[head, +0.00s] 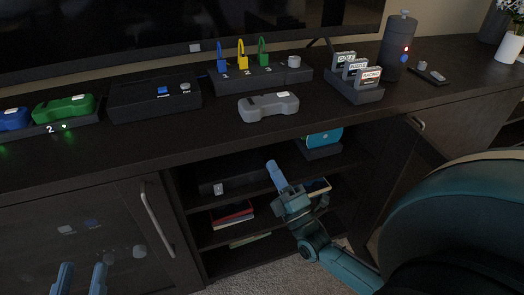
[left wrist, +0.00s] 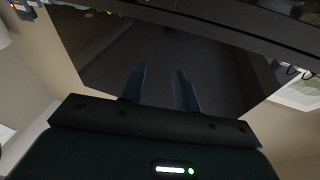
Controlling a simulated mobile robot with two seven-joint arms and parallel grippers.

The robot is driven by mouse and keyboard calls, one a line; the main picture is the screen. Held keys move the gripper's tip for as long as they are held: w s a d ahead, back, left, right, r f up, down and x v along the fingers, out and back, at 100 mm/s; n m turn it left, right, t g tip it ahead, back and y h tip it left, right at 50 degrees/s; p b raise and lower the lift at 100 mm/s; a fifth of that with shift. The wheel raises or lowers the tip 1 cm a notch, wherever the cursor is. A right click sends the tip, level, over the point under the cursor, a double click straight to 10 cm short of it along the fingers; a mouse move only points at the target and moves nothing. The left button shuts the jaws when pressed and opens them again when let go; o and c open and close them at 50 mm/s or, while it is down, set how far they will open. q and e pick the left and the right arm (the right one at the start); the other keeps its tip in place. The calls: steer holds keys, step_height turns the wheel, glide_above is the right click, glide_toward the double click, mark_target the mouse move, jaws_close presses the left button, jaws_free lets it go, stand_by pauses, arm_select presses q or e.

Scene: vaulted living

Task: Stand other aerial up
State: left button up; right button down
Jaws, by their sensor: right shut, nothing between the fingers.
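I cannot clearly make out an aerial in either view. My right gripper (head: 277,177) is shut and empty, in front of the open shelves of the dark cabinet (head: 75,165), pointing up and left. A dark box with a small white label (head: 235,185) lies on the upper shelf left of it. A blue-faced device (head: 322,138) sits on a dark block under the cabinet top, above and right of it. My left gripper (head: 80,279) is at the bottom left, before the closed glass door; its fingers are apart and empty. The left wrist view shows it too (left wrist: 159,88).
On the cabinet top are a black box (head: 155,95), a grey controller (head: 268,106), a docked green controller (head: 64,108), a strip with coloured upright pieces (head: 262,75), a cartridge rack (head: 357,92) and a dark cylinder (head: 397,48). A teal chair (head: 455,215) fills the right.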

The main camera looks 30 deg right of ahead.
steer(key=b+x, duration=0.1)
steer(key=x, duration=0.5)
steer(key=shift+w, duration=0.2)
arm_select(q)
steer(key=shift+w+r+m+t+h, duration=0.2)
steer(key=shift+r+m+t+h, duration=0.15)
steer(key=shift+r, duration=0.2)
arm_select(e)
steer(key=shift+r, duration=0.1)
